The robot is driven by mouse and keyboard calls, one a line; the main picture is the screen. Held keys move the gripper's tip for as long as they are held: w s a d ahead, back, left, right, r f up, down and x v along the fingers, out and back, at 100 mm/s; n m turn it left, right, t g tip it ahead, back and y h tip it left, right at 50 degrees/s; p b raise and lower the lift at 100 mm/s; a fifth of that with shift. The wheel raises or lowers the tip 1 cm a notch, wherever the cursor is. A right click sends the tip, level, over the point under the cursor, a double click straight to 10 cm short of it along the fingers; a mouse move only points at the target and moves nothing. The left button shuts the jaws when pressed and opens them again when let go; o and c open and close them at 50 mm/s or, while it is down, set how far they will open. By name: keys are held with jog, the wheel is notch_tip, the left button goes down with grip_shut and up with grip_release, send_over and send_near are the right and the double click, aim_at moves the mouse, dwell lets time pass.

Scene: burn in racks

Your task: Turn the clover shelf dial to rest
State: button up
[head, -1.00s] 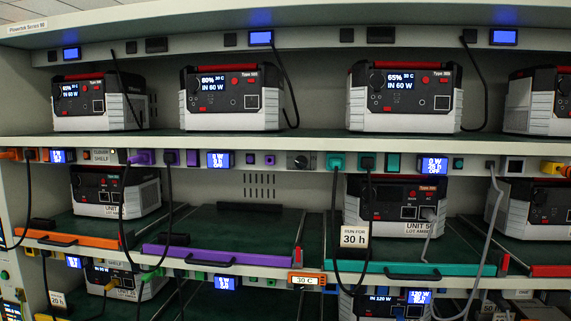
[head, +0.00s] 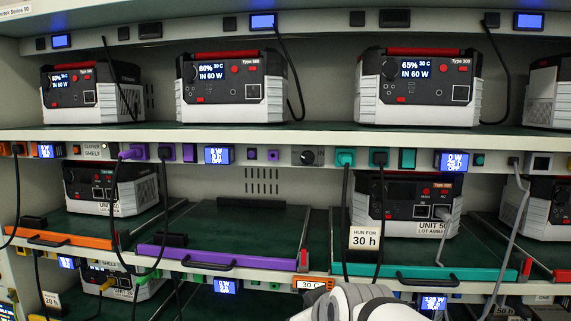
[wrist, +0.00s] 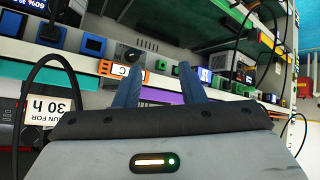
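A shelf label (head: 94,149) that seems to read CLOVER SHELF is on the upper socket rail. A round black dial (head: 308,157) sits farther right on that rail, between a purple socket and a teal plug; its pointer setting is too small to read. My gripper (wrist: 160,80) shows two blue fingers, apart and with nothing between them. In the head view only a white part of my arm shows at the bottom edge, below the dial; the fingers are hidden there.
A teal plug (head: 344,158) with a hanging black cable is close right of the dial. A purple tray (head: 215,257) and a teal tray (head: 430,281) are below. Power units (head: 232,90) line the upper shelf.

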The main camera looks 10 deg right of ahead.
jog(key=w+r+n+t, duration=0.2)
jog(key=w+r+t, duration=0.2)
jog(key=r, duration=0.3)
jog(key=w+r+n+t, duration=0.1)
jog(key=w+r+t, duration=0.25)
jog(key=r, duration=0.45)
jog(key=n+t+h, duration=0.1)
jog(key=t+h, duration=0.2)
send_near(308, 162)
jog(key=w, duration=0.2)
jog(key=p+x, duration=0.1)
jog(key=x, duration=0.2)
jog(key=p+x, duration=0.1)
jog(key=x, duration=0.3)
jog(key=shift+w+d+r, duration=0.1)
jog(key=shift+d+r, duration=0.05)
jog(key=shift+r, duration=0.15)
jog(key=shift+c, duration=0.4)
jog(key=c, duration=0.6)
